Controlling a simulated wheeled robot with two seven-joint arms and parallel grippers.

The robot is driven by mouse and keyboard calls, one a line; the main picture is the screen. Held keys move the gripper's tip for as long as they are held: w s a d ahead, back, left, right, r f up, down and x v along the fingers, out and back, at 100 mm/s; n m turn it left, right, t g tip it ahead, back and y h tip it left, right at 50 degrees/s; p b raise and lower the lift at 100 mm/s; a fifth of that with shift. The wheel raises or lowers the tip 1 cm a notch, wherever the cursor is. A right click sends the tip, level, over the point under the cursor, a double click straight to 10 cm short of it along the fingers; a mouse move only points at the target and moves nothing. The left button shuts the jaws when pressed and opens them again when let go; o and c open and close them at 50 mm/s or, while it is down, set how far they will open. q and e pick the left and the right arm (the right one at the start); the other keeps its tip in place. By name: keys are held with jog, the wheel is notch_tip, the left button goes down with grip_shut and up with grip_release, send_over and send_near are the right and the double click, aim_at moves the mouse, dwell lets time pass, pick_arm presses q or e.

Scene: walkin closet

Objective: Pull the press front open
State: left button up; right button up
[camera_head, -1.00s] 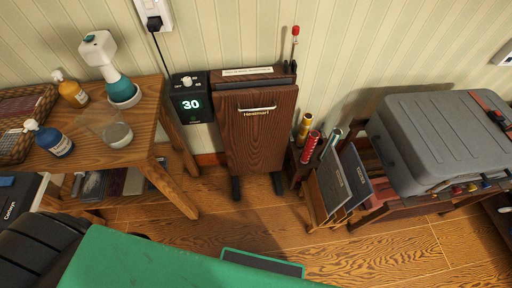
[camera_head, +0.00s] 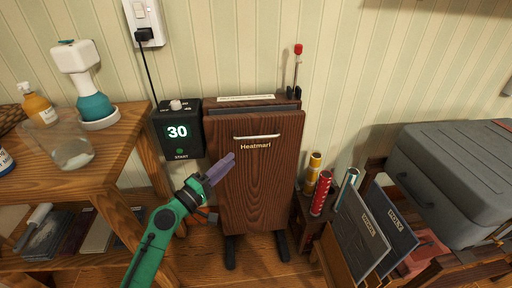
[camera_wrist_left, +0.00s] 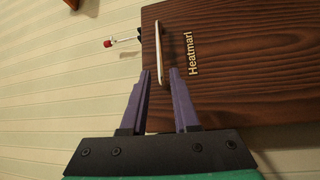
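The trouser press stands upright against the wall, with a dark brown wood-grain press front (camera_head: 262,185) marked "Heatmarl". A pale bar handle (camera_head: 257,137) runs across its upper part; in the wrist view the handle (camera_wrist_left: 160,50) stands off the front (camera_wrist_left: 245,60). A dark strip shows between the front's top edge and the back part. My left gripper (camera_head: 231,160) has purple fingers and is just below the handle's left end. In the wrist view the left gripper (camera_wrist_left: 160,72) is open, and the handle's near end appears between its fingertips; contact cannot be told. My right gripper is out of view.
A black timer box (camera_head: 178,132) reading 30 hangs left of the press. A wooden side table (camera_head: 120,150) with bottles stands at left. Red (camera_head: 321,193) and yellow cylinders, a rack of dark boards (camera_head: 358,228) and a grey case (camera_head: 455,175) stand at right.

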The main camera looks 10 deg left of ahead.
aim_at(256, 138)
pick_arm(q)
jog(key=x, duration=0.3)
jog(key=p+x, duration=0.1)
jog(key=x, duration=0.3)
jog(key=shift+r, duration=0.2)
jog(key=x, duration=0.5)
jog(key=shift+w+d+f, duration=0.15)
jog(key=shift+f, duration=0.05)
jog(key=shift+w+d, duration=0.25)
jog(key=shift+w, duration=0.25)
grip_shut()
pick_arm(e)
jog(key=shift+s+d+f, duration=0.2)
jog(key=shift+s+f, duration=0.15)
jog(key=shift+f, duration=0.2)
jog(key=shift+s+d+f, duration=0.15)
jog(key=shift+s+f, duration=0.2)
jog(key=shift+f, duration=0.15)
